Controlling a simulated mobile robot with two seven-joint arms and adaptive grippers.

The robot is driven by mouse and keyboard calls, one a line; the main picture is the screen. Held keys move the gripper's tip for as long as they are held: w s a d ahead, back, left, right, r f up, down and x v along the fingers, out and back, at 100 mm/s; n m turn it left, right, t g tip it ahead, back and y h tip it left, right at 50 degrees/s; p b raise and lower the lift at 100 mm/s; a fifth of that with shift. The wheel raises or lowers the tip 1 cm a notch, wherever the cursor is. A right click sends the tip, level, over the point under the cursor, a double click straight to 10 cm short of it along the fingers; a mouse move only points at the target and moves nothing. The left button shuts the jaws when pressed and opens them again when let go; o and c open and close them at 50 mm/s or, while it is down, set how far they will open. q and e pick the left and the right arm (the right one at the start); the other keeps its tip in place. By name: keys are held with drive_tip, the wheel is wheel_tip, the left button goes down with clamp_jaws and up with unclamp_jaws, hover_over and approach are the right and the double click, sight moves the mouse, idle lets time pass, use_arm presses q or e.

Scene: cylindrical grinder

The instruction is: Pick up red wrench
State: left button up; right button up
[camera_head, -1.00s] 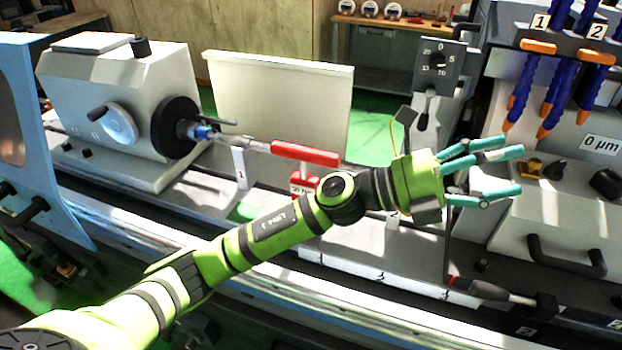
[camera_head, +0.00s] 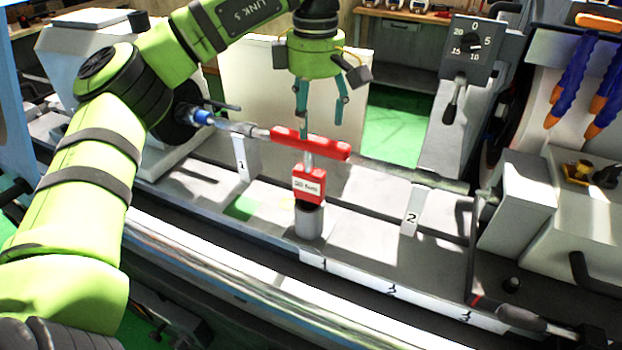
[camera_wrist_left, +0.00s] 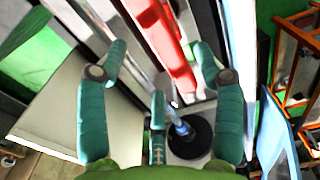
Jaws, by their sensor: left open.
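The red wrench has a long red bar (camera_head: 310,143) on top, a short metal shaft below it, and a red block with a white label (camera_head: 307,184). It stands upright over a grey cylinder (camera_head: 309,220) at the middle of the machine bed. My left gripper (camera_head: 320,132) points down just above and behind the bar in the head view, with fingers apart and nothing held. In the left wrist view the red wrench (camera_wrist_left: 160,38) shows between and beyond the open fingers (camera_wrist_left: 162,52). Whether a finger touches the bar cannot be told. My right gripper is not in view.
A pale panel (camera_head: 240,85) stands behind the wrench. The headstock with a dark chuck (camera_head: 183,125) is at left, and a dial box (camera_head: 473,48) at right. A rod runs lengthwise past the wrench. A dark-handled tool (camera_head: 520,318) lies at front right.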

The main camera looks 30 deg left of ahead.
sight(310, 134)
use_arm(q)
drive_tip(key=f+p, duration=0.1)
drive_tip(key=f, duration=0.2)
drive_tip(key=f+p, duration=0.1)
drive_tip(key=f, duration=0.1)
drive_tip(key=shift+s+a+f+p, duration=0.1)
drive_tip(key=shift+s+a+p, duration=0.1)
drive_tip(key=shift+a+p, duration=0.15)
drive_tip(key=shift+f, duration=0.3)
drive_tip(key=shift+r, duration=0.1)
clamp_jaws()
